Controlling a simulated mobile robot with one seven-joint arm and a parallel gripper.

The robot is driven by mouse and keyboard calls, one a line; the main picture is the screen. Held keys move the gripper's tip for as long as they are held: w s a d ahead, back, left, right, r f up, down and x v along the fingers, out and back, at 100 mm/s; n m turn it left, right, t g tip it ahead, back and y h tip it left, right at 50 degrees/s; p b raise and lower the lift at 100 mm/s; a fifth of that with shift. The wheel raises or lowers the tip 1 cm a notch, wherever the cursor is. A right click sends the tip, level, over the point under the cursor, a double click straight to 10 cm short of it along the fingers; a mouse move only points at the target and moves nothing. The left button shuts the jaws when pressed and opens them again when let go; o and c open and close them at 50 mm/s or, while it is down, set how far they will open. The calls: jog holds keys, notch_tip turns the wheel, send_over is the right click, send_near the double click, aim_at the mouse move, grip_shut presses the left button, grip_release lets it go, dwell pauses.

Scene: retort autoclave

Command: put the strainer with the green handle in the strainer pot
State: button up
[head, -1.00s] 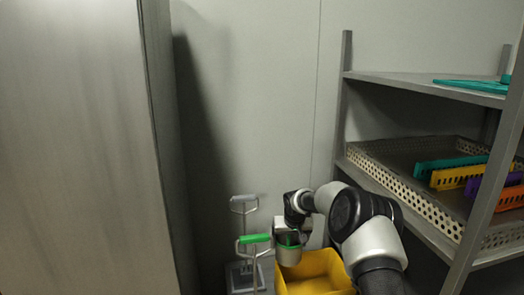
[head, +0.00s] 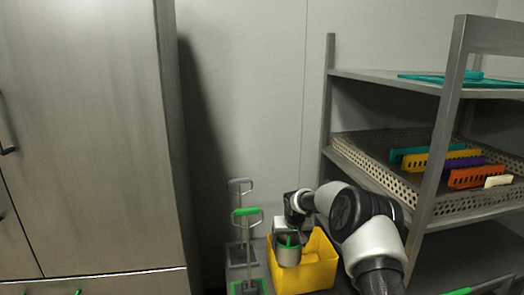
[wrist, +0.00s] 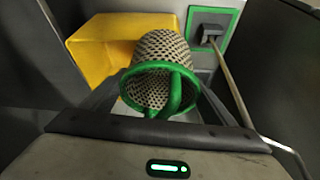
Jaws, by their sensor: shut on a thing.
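The strainer is a grey perforated cup with a green rim and green handle (wrist: 178,92). In the wrist view my gripper (wrist: 160,104) is shut on it, with a dark finger on each side near the green rim. In the head view the strainer (head: 288,257) hangs below my gripper (head: 290,236), in front of or over the yellow bin (head: 318,272); I cannot tell which. The yellow bin also shows behind the strainer in the wrist view (wrist: 88,48). I cannot make out a strainer pot in either view.
Left of the bin stand a green-handled carrier (head: 246,212) and a grey-handled one (head: 240,184). A metal shelf rack (head: 440,150) on the right holds a perforated tray (head: 365,160) with coloured pieces. A tall steel cabinet (head: 90,130) stands at the left.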

jog(key=s+d+r+b, duration=0.2)
jog(key=s+r, duration=0.1)
jog(key=s, duration=0.9)
jog(key=s+d+r+b, duration=0.2)
jog(key=s+r, duration=0.2)
jog(key=s, duration=0.8)
jog(key=s+r+p, duration=0.3)
jog(key=r+p, duration=1.9)
jog(key=r, duration=0.2)
jog(key=s+f, duration=0.5)
jog(key=f, duration=0.1)
jog(key=shift+m, duration=0.4)
jog(key=shift+w, duration=0.15)
